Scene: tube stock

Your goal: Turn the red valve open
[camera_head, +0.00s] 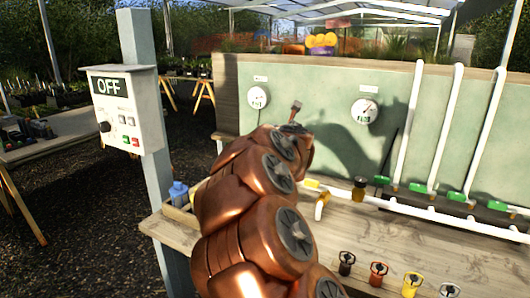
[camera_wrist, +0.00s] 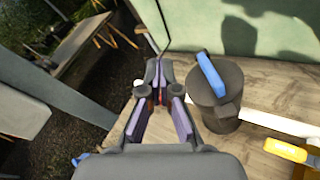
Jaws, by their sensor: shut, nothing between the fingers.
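A small red valve (camera_head: 378,272) with a dark round top stands at the front of the wooden bench in the head view. It is between a black valve (camera_head: 346,262) and a yellow valve (camera_head: 411,284). I cannot tell how far it is turned. In the wrist view my gripper (camera_wrist: 157,88) is shut and empty above the left end of the bench. A dark grey cylinder with a blue handle (camera_wrist: 209,74) is just right of the fingers. No red valve is clear in the wrist view.
White pipes with several green handles (camera_head: 422,189) run along the bench's back right. A yellow handle (camera_wrist: 285,149) shows in the wrist view. Two gauges (camera_head: 364,111) are on the green panel. A post with an OFF box (camera_head: 124,108) stands left.

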